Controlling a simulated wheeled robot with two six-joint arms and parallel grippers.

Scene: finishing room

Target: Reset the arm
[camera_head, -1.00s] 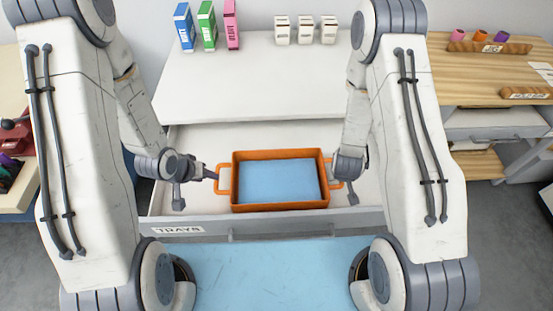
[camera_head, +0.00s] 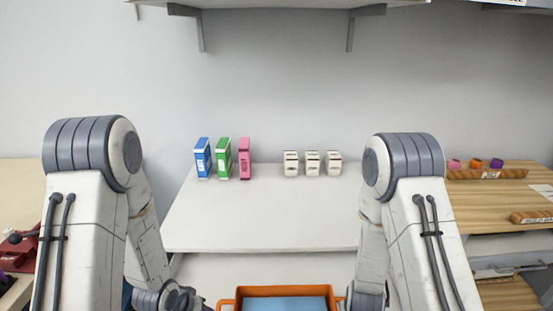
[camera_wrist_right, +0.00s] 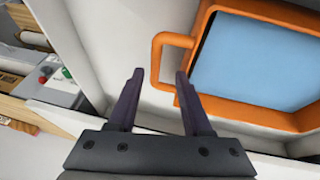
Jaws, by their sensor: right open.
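The orange tray (camera_head: 285,291) with a light blue inside shows at the bottom edge of the head view, cut off below. It also fills the upper right of the right wrist view (camera_wrist_right: 247,112). My right gripper (camera_wrist_right: 160,78) is open, its two dark fingers on either side of the tray's orange handle in the picture; I cannot tell whether they touch it. My left gripper (camera_head: 196,300) is at the bottom of the head view beside the tray's left handle. Its fingers are mostly cut off, so its opening is unclear.
A white worktop (camera_head: 265,215) is behind the tray. Blue (camera_head: 203,158), green (camera_head: 223,158) and pink (camera_head: 244,158) boxes and three small white containers (camera_head: 312,163) stand along its back. A wall shelf (camera_head: 270,5) hangs above. A wooden bench (camera_head: 490,200) is at the right.

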